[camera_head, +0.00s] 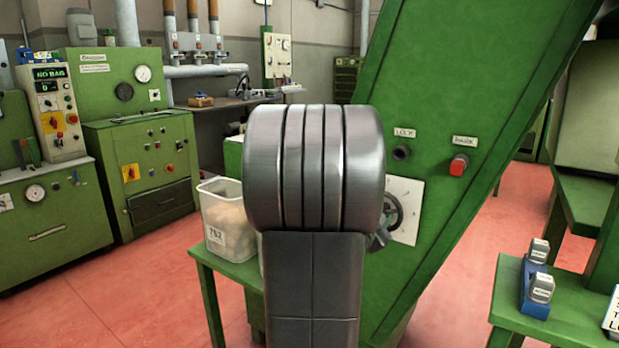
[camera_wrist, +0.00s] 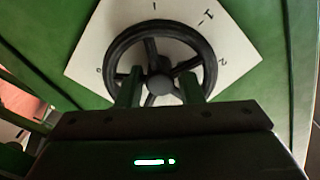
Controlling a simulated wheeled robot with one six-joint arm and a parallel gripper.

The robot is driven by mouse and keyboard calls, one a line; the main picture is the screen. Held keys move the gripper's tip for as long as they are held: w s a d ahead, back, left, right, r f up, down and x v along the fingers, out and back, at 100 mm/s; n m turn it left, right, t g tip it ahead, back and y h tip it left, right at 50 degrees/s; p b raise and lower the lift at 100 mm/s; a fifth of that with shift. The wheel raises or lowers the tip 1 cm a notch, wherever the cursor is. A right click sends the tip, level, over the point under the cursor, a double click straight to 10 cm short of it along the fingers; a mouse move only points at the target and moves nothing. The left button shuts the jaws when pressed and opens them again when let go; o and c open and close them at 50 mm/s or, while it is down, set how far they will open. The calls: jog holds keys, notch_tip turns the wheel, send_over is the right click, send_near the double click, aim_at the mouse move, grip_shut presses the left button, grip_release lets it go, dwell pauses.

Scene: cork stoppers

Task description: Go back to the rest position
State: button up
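My gripper (camera_wrist: 161,88) shows in the wrist view with its two fingers spread apart, so it is open. A black spoked handwheel (camera_wrist: 153,27) is in front of it, and the round hub shows between the fingertips, with a gap on each side. The fingers overlap the lower part of the wheel in the picture; I cannot tell whether they touch it.
A white dial plate (camera_wrist: 225,53) with marks lies behind the wheel on a sloping green machine (camera_head: 465,75). A red button (camera_head: 459,165) sits above right. A white bin (camera_head: 226,220) stands on a green table at left. Blue-based blocks (camera_head: 537,290) stand on a right-hand table.

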jog(key=p+v, duration=0.3)
jog(key=v, duration=1.1)
jog(key=b+x, duration=0.2)
jog(key=x, duration=1.2)
jog(key=shift+w+d+b, duration=0.1)
jog(key=shift+b, duration=0.25)
jog(key=shift+r+n+p, duration=0.25)
jog(key=shift+n+p, duration=0.9)
jog(key=shift+n, duration=0.05)
jog(key=n+p, duration=0.5)
jog(key=n, duration=0.1)
jog(key=p+v, duration=0.1)
jog(key=v, duration=1.2)
jog(key=shift+f+n, duration=0.25)
jog(key=shift+n, duration=0.05)
